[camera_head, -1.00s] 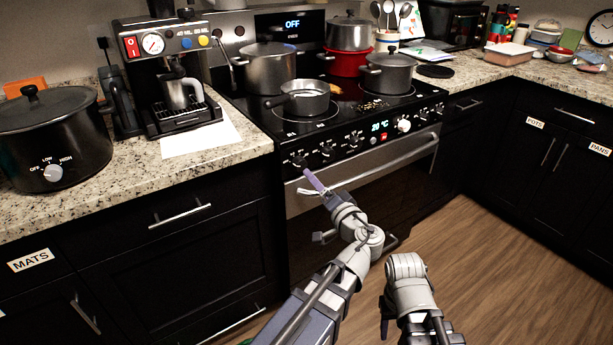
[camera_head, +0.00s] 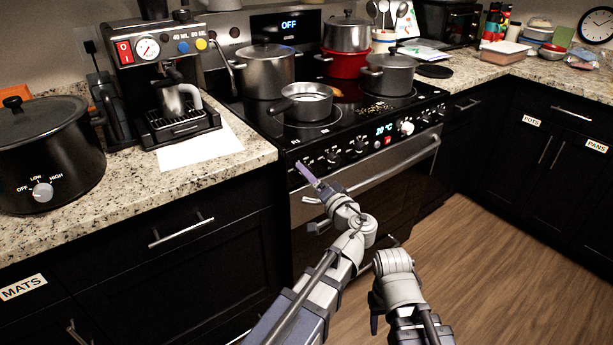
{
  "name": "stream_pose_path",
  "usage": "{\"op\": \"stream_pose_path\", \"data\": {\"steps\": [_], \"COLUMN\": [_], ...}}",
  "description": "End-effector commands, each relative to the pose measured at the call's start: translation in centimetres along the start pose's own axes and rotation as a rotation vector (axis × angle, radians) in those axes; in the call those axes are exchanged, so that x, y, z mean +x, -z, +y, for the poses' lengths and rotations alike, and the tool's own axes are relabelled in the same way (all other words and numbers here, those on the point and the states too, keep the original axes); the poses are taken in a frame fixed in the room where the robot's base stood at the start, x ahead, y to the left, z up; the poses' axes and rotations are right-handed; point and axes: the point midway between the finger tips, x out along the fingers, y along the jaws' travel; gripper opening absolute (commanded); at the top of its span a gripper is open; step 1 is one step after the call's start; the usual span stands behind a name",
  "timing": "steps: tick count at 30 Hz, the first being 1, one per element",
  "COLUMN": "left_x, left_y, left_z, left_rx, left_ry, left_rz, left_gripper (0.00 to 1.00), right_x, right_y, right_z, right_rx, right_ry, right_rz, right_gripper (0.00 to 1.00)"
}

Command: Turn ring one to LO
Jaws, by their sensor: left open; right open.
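The stove (camera_head: 330,125) has a row of knobs along its black front panel. The leftmost knobs (camera_head: 333,156) are dark with pale marks; their labels are too small to read. My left gripper (camera_head: 306,173) is at the left end of this panel, its purple-grey finger pointing up and left towards the leftmost knob. It looks open with nothing held; I cannot tell whether it touches the knob, which it partly covers.
A small saucepan (camera_head: 302,102), a tall pot (camera_head: 264,75), a red pot (camera_head: 341,65) and a grey pot (camera_head: 388,75) stand on the stovetop. The oven handle (camera_head: 385,165) runs below the knobs. A slow cooker (camera_head: 45,155) and coffee machine (camera_head: 165,85) stand left. The floor at right is clear.

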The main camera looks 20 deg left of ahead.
Motion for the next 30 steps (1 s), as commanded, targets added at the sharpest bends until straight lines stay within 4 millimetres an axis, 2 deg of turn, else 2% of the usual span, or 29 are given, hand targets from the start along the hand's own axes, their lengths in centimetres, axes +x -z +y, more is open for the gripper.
{"op": "stream_pose_path", "data": {"steps": [2,22,30], "left_x": [-0.01,0.0,0.01], "left_y": [-0.01,-0.03,0.0], "left_z": [-0.01,-0.01,-0.04], "left_rx": [0.0,0.0,0.019], "left_ry": [0.0,0.0,-0.002], "left_rz": [0.0,0.0,-0.002], "left_gripper": [0.76,0.01,0.0], "right_x": [0.0,0.0,-0.1], "right_y": [-0.01,0.01,0.0], "right_z": [0.0,0.0,0.01], "right_rx": [0.0,0.0,0.0], "right_ry": [0.0,0.0,0.0], "right_rz": [0.0,0.0,0.0], "right_gripper": [0.5,0.5,0.5]}}
